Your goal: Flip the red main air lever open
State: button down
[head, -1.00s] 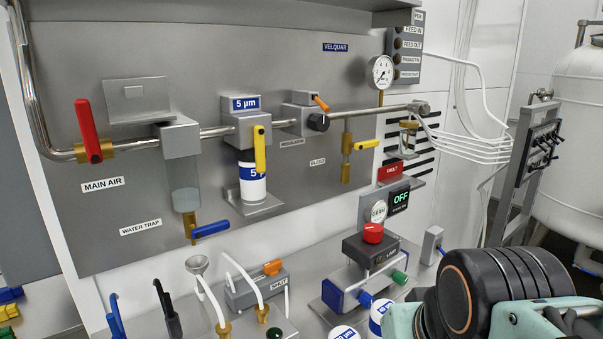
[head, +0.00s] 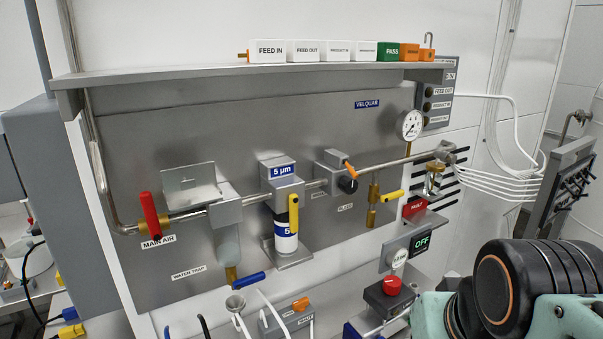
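The red main air lever (head: 150,215) is at the left end of the steel pipe on the grey panel. It stands nearly upright, across the pipe, on a brass valve body (head: 182,218). The MAIN AIR label (head: 158,241) is just below it and partly covered by the lever's lower end. My arm's black and teal links show at the lower right, far from the lever. My gripper's fingers are not in view.
A grey shelf (head: 230,82) with several labelled blocks juts out above the panel. A grey cabinet (head: 62,200) stands left of the panel. A blue-handled water trap (head: 228,245), a 5 µm filter (head: 286,215) and a gauge (head: 411,126) line the pipe. A box with a red button (head: 391,287) is below.

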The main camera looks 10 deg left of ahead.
aim_at(146, 197)
jog(key=j+u, duration=0.1)
jog(key=u, duration=1.5)
